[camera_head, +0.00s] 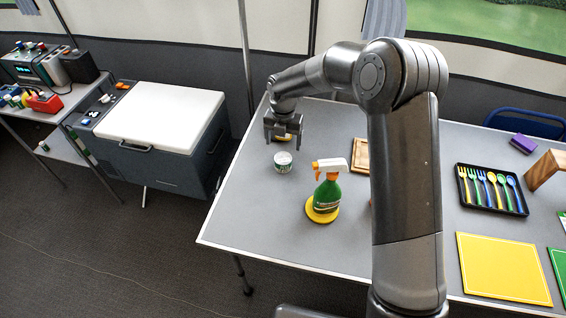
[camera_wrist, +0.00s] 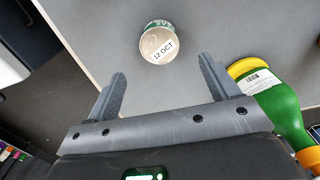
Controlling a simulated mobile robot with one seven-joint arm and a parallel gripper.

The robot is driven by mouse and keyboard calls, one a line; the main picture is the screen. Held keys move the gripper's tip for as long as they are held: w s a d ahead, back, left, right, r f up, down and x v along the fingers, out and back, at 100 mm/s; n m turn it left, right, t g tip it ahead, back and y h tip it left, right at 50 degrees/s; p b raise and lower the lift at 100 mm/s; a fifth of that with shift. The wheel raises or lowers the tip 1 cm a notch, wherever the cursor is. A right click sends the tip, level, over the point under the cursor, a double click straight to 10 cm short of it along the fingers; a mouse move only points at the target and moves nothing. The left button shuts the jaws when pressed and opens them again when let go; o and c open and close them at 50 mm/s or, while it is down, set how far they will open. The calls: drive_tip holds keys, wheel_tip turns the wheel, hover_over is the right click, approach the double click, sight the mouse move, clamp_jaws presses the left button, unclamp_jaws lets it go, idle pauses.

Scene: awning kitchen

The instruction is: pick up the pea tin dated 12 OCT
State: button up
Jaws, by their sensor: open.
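The pea tin (camera_head: 283,162) is a small white and green tin standing on the grey table, left of the spray bottle. In the wrist view the tin (camera_wrist: 158,44) shows its pale lid with a label reading 12 OCT. My gripper (camera_head: 283,140) is open, above the table and just behind the tin in the head view. In the wrist view the tin is apart from my open gripper (camera_wrist: 162,70), beyond the fingertips and roughly centred between them. Nothing shows held between the fingers.
A green spray bottle (camera_head: 327,187) with an orange and white head stands on a yellow disc (camera_head: 322,213), close right of the tin. Something yellowish (camera_head: 283,137) shows behind my gripper, partly hidden. A wooden board (camera_head: 360,153) lies farther right. The table's left edge is clear.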

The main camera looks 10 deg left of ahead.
sight(283, 158)
wheel_tip(283, 158, down, 10)
drive_tip(key=shift+r, duration=0.1)
idle(0.4)
drive_tip(key=shift+c, duration=0.3)
drive_tip(key=shift+a, duration=0.1)
drive_tip(key=c, duration=1.1)
drive_tip(key=shift+r, duration=0.15)
